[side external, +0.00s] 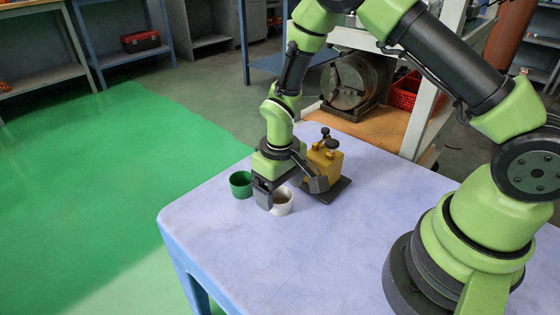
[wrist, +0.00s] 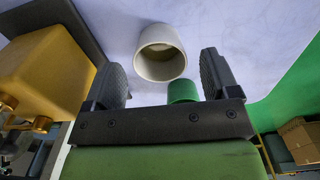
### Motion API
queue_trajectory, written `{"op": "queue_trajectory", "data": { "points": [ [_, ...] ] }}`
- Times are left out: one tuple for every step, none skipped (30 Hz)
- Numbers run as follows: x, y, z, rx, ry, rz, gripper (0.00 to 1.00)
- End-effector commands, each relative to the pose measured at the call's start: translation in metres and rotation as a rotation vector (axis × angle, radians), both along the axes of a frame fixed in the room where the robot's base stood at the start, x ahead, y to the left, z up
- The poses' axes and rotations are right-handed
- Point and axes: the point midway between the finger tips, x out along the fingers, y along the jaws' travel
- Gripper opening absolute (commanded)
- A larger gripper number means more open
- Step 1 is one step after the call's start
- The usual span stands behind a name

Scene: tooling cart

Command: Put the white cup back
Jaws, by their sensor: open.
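The white cup (side external: 283,207) stands upright on the pale blue-grey cart top, partly hidden by my gripper in the side view. My gripper (side external: 290,190) is low over the cart top, with its two fingers apart on either side of the cup. In the wrist view the cup (wrist: 160,68) shows its open mouth and lies between the lines of the two fingers (wrist: 161,62), with clear space on each side. No contact with the fingers shows. I cannot tell exactly how deep the cup is between them.
A green cup (side external: 241,185) stands just left of the white cup; it also shows in the wrist view (wrist: 183,91). A yellow block with dark knobs (side external: 325,166) stands on a dark plate (side external: 338,190) close to the right finger. The cart's front (side external: 260,255) is bare.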

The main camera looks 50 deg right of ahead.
Motion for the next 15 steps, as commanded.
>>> {"op": "queue_trajectory", "data": {
  "points": [
    [0.001, 0.0, 0.011, 0.001, -0.006, 0.0, 0.81],
    [0.001, 0.0, 0.018, 0.001, -0.007, -0.001, 0.81],
    [0.001, 0.0, 0.027, 0.001, -0.007, -0.002, 0.81],
    [0.001, 0.0, 0.034, 0.001, -0.007, -0.001, 0.81],
    [0.001, 0.0, 0.041, 0.001, -0.007, 0.0, 0.81],
    [0.001, 0.0, 0.05, 0.001, -0.008, -0.001, 0.81],
    [0.001, 0.0, 0.056, 0.001, -0.008, -0.001, 0.81],
    [0.001, 0.0, 0.062, 0.001, -0.007, -0.002, 0.81],
    [0.0, 0.0, 0.069, 0.001, -0.006, -0.001, 0.81],
    [0.0, 0.0, 0.074, 0.001, -0.006, -0.001, 0.81],
    [0.001, 0.0, 0.079, 0.001, -0.006, -0.001, 0.81],
    [0.001, 0.0, 0.084, 0.001, -0.005, -0.002, 0.81],
    [0.0, 0.0, 0.088, 0.001, -0.003, -0.002, 0.81],
    [0.0, 0.0, 0.09, 0.0, -0.003, -0.001, 0.81],
    [0.0, 0.0, 0.094, 0.0, -0.002, -0.001, 0.81]
  ]
}}
